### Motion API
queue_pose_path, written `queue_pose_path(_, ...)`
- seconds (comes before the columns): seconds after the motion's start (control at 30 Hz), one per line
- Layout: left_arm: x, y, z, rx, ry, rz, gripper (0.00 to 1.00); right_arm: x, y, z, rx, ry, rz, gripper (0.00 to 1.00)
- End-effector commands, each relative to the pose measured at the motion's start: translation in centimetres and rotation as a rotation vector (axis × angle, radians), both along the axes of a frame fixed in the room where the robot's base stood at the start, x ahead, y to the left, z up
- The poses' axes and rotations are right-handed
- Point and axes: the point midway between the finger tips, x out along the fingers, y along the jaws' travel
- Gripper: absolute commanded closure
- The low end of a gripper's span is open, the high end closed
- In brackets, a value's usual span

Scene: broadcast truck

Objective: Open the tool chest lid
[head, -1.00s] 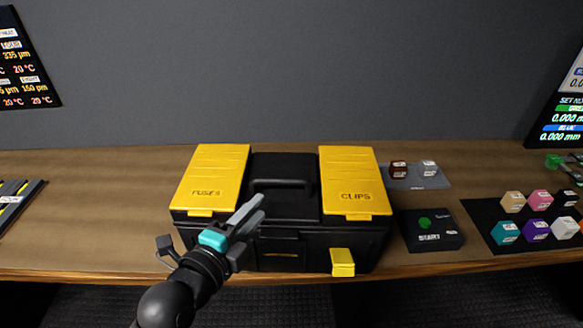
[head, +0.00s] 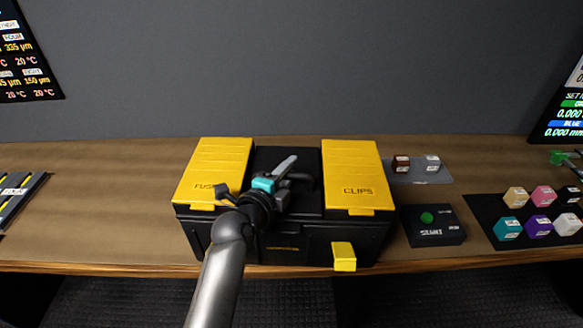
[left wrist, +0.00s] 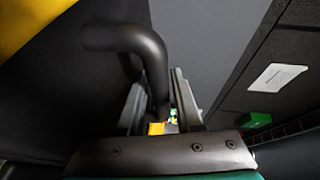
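The tool chest (head: 305,232) is black and stands on the wooden bench, with its lid (head: 262,160) down. Its black carry handle (head: 303,183) lies across the middle of the lid, partly hidden by my left gripper (head: 284,172). That gripper is over the lid at the handle. In the left wrist view, the handle (left wrist: 128,38) bends down between the two fingers (left wrist: 158,95), with a gap visible on its right side, so they look open around it. A yellow latch (head: 344,257) sticks out at the chest's front right. My right gripper is not in view.
Yellow organiser covers marked FUSES (head: 218,165) and CLIPS (head: 352,170) flank the handle. A black START box (head: 433,226) stands close right of the chest. Coloured cubes (head: 538,225) on a dark mat lie farther right. Bench left of the chest is mostly clear.

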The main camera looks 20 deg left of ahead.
Motion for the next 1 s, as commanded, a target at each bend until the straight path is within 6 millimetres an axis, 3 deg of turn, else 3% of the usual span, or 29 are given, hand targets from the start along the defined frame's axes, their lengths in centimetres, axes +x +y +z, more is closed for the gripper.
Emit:
queue_pose_path(0.2,1.17,-0.2,-0.16,0.0,-0.001,0.001,0.66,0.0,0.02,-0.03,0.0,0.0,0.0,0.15)
queue_pose_path(0.5,1.24,-0.23,-0.21,0.0,0.0,0.0,0.66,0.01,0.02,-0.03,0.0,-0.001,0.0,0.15)
queue_pose_path(0.8,1.23,-0.24,-0.21,0.0,0.0,0.0,0.99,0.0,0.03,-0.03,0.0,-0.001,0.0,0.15)
queue_pose_path(1.0,1.22,-0.24,-0.22,-0.001,0.0,0.0,1.0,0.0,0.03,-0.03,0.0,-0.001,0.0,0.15)
